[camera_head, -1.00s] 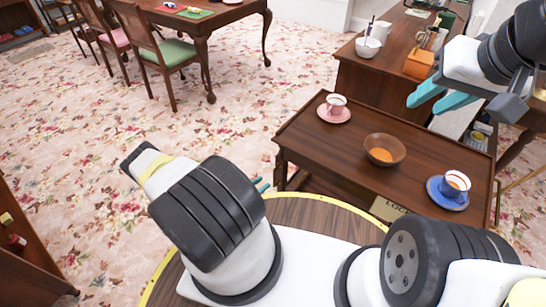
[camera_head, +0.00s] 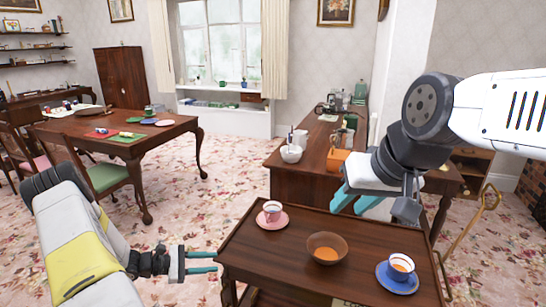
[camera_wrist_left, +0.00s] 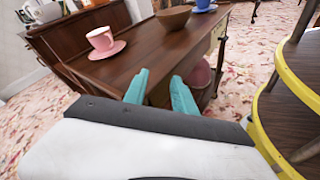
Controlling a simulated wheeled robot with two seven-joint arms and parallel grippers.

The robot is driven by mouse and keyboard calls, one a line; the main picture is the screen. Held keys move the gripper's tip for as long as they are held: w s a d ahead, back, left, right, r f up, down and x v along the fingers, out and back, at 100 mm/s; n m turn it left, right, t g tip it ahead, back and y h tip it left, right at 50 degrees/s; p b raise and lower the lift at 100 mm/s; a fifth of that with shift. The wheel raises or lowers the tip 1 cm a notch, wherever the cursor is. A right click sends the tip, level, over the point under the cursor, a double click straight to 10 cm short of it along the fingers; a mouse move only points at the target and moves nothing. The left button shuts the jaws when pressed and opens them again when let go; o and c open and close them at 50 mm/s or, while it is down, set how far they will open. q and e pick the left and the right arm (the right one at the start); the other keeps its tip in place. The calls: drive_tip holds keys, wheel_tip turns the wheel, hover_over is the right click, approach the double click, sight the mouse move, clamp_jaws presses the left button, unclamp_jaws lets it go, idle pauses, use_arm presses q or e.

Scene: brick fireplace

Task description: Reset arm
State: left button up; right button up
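My left gripper (camera_head: 208,262) is open and empty, just left of the low wooden table (camera_head: 258,262). Its teal fingers stand apart in the left wrist view (camera_wrist_left: 160,92), with nothing between them. My right gripper (camera_head: 354,200) is open and empty, with its teal fingers apart above the back of the low table.
A wooden cabinet (camera_head: 297,185) with a white bowl (camera_head: 291,153) and an orange block (camera_head: 338,159) stands behind the low table. A dining table (camera_head: 150,148) and chairs (camera_head: 104,178) are at the left. Floral carpet lies open between. A round yellow-edged part shows right in the left wrist view.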

use_arm(q)
drive_tip(key=s+d+r+m+g+y, duration=0.3)
drive_tip(key=r+m, duration=0.2)
drive_tip(key=r, duration=0.7)
drive_tip(key=s+d+r+m+g+y, duration=0.2)
drive_tip(key=s+d+r+m+y, duration=0.3)
drive_tip(key=r, duration=0.7)
drive_tip(key=s+r+m+t+y, duration=0.4)
drive_tip(key=s+r+m+t, duration=0.2)
drive_tip(key=s+r, duration=0.7)
drive_tip(key=shift+s+a+r+m, duration=0.25)
drive_tip(key=shift+a+r+m, duration=0.2)
drive_tip(key=shift+r+m, duration=0.35)
